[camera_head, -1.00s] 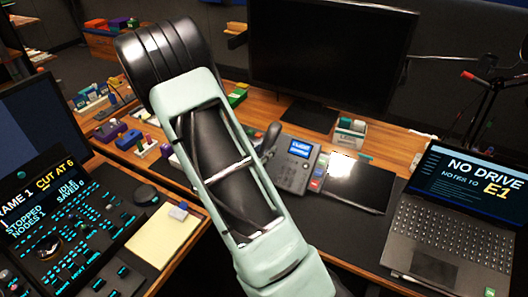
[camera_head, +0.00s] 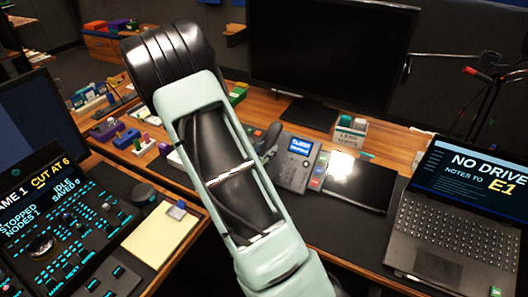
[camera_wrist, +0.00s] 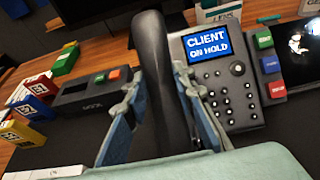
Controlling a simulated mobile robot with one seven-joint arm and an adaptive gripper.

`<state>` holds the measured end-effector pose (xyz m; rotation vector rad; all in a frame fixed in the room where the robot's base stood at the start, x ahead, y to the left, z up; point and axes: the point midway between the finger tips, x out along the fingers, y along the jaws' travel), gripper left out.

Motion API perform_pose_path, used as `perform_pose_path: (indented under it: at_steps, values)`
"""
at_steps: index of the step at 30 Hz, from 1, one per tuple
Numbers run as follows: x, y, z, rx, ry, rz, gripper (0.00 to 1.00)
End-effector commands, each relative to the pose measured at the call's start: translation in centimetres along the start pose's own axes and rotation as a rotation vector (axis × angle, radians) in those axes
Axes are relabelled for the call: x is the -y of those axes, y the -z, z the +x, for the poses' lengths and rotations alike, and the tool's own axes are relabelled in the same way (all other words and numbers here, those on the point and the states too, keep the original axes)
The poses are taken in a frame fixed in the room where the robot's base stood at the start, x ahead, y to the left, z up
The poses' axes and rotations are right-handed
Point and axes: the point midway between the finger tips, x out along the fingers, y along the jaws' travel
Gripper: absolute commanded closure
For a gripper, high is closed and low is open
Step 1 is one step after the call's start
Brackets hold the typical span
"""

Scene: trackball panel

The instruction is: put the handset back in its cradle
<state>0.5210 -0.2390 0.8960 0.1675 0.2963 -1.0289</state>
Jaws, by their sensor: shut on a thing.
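The handset (camera_wrist: 150,75) is long and dark and stands between the two fingers of my gripper (camera_wrist: 163,90), which is shut on it. Its upper end also shows beside my arm in the head view (camera_head: 269,139). The desk phone (camera_head: 293,163), with a lit blue screen, sits just right of the handset. In the wrist view the phone (camera_wrist: 222,80) reads "CLIENT ON HOLD". The cradle is hidden behind the handset and fingers, and I cannot tell whether the handset touches it.
A dark box with orange and green buttons (camera_wrist: 90,92) lies left of the handset, beside coloured boxes (camera_wrist: 38,85). A monitor (camera_head: 325,55) stands behind the phone. A glossy dark tablet (camera_head: 357,182) and an open laptop (camera_head: 465,225) are to the right. A control panel (camera_head: 70,235) is at left.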

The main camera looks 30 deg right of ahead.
Motion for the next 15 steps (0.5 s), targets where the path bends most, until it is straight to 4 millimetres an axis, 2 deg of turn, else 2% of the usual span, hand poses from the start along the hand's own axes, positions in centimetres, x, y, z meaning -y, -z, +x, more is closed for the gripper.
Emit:
perform_pose_path:
  at_steps: [15]
  values:
    - [0.0, 2.1, 3.5, 0.001, 0.001, 0.002, 1.00]
